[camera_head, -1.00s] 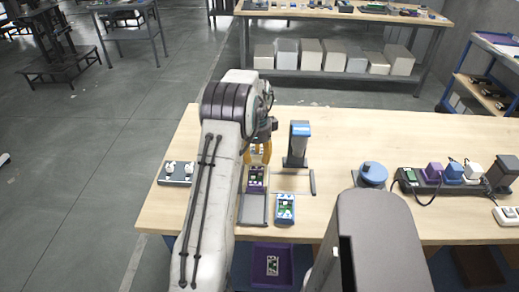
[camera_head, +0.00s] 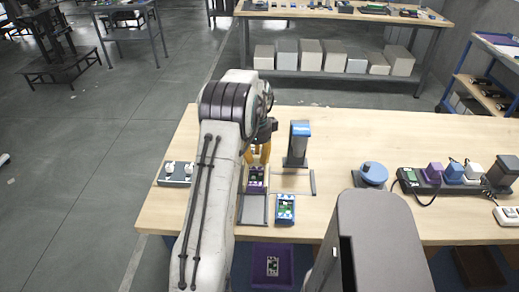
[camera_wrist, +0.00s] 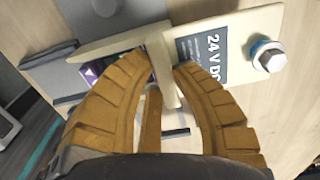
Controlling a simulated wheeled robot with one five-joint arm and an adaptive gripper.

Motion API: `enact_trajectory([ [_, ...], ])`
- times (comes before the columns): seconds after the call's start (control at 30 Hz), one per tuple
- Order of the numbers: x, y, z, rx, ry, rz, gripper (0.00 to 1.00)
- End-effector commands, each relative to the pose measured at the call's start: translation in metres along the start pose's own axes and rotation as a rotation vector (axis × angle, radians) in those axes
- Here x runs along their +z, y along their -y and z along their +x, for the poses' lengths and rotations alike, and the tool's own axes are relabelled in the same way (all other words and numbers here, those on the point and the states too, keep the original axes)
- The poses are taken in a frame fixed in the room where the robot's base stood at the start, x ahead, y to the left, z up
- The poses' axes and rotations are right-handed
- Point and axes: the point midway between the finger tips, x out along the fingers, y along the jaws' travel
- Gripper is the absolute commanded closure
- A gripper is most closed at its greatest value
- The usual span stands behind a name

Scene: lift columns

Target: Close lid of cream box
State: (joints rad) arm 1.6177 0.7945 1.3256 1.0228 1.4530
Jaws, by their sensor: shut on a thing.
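In the wrist view, my gripper (camera_wrist: 165,68) has its two orange fingers shut on an upright cream edge of the cream box's lid (camera_wrist: 162,55). A cream panel (camera_wrist: 240,32) to its right bears a dark "24 V DC" label and a bolt-like knob. Whether this panel is part of the lid or the box body I cannot tell. In the head view, my gripper (camera_head: 259,155) is low over the table's left part, behind a purple device (camera_head: 256,178). My arm and fingers hide most of the box there, so the lid's angle cannot be told.
A grey post with a blue top (camera_head: 300,143) stands close right of my gripper. A blue device (camera_head: 285,209) and a grey tray (camera_head: 253,211) lie in front. A small panel with white knobs (camera_head: 175,173) is at left. The table (camera_head: 340,125) is bare behind the post.

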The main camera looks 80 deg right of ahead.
Motion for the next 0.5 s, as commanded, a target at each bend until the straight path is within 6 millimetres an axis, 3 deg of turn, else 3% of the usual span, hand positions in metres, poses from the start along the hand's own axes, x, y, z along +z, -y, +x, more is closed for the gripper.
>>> enact_trajectory([
  [0.5, -0.001, -0.027, 0.0, -0.005, -0.001, 0.001, 0.97],
])
